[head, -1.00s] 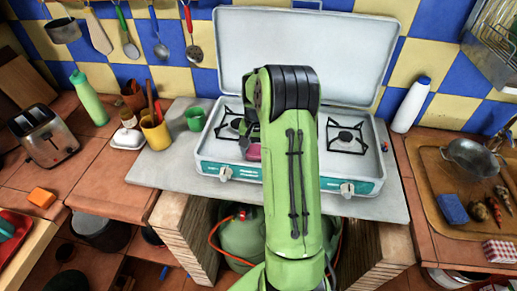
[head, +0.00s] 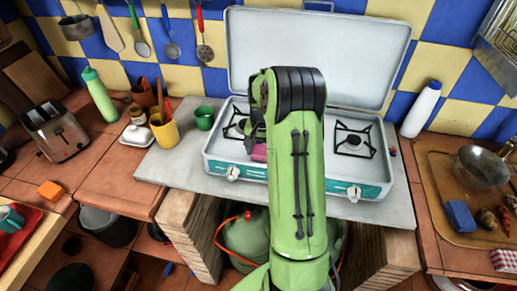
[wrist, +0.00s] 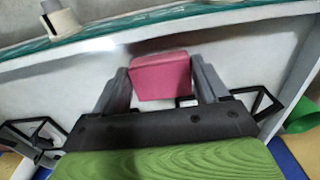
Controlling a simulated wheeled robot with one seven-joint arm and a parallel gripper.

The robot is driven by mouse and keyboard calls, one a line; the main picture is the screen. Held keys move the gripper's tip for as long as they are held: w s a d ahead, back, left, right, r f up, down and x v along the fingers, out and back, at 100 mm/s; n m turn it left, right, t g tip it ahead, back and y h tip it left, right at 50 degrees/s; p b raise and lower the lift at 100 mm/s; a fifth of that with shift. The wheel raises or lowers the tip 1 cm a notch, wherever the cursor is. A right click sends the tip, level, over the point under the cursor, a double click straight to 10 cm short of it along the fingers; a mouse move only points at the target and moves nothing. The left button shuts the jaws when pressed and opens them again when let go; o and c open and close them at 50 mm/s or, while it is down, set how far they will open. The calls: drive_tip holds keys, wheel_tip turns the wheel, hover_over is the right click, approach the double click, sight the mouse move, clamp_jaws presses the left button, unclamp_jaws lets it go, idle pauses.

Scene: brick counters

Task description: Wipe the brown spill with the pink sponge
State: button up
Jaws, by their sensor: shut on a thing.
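The pink sponge (wrist: 160,76) is between the two grey fingers of my gripper (wrist: 163,84) in the wrist view. My gripper is shut on it. In the head view a small part of the sponge (head: 259,152) shows at the left of my green arm, in front of the stove's left burner. The sponge appears over the stove top; I cannot tell whether it touches it. No brown spill can be made out; my arm hides the middle of the stove.
The white and teal camping stove (head: 345,180) stands on a grey slab (head: 180,168) with its lid up. A green mug (head: 204,118) and a yellow cup (head: 164,132) stand to its left. A white bottle (head: 420,109) stands to its right. A blue sponge (head: 461,216) lies on the right tray.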

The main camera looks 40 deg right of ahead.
drive_tip(key=shift+s+d+f+b, duration=0.1)
drive_tip(key=shift+s+d+b, duration=0.05)
drive_tip(key=shift+s+d, duration=0.65)
drive_tip(key=shift+s+d+b, duration=0.15)
drive_tip(key=shift+s+d, duration=0.4)
drive_tip(key=shift+s, duration=0.45)
drive_tip(key=shift+w+a+p, duration=0.3)
drive_tip(key=shift+w+a, duration=0.65)
drive_tip(key=shift+w, duration=0.3)
drive_tip(key=shift+w+a+p, duration=0.25)
drive_tip(key=shift+w+a, duration=0.65)
drive_tip(key=shift+w, duration=0.3)
drive_tip(key=shift+s+d+b, duration=0.2)
drive_tip(key=shift+s+d, duration=0.7)
drive_tip(key=shift+s, duration=0.25)
drive_tip(key=shift+s+d+b, duration=0.2)
drive_tip(key=shift+s+d, duration=0.65)
drive_tip(key=shift+s, duration=0.3)
drive_tip(key=shift+s+d, duration=0.1)
drive_tip(key=shift+s, duration=0.05)
drive_tip(key=shift+w+a+p, duration=0.3)
drive_tip(key=shift+w+a, duration=0.65)
drive_tip(key=shift+w, duration=0.3)
drive_tip(key=shift+w+a+p, duration=0.25)
drive_tip(key=shift+w+a, duration=0.65)
drive_tip(key=shift+w, duration=0.3)
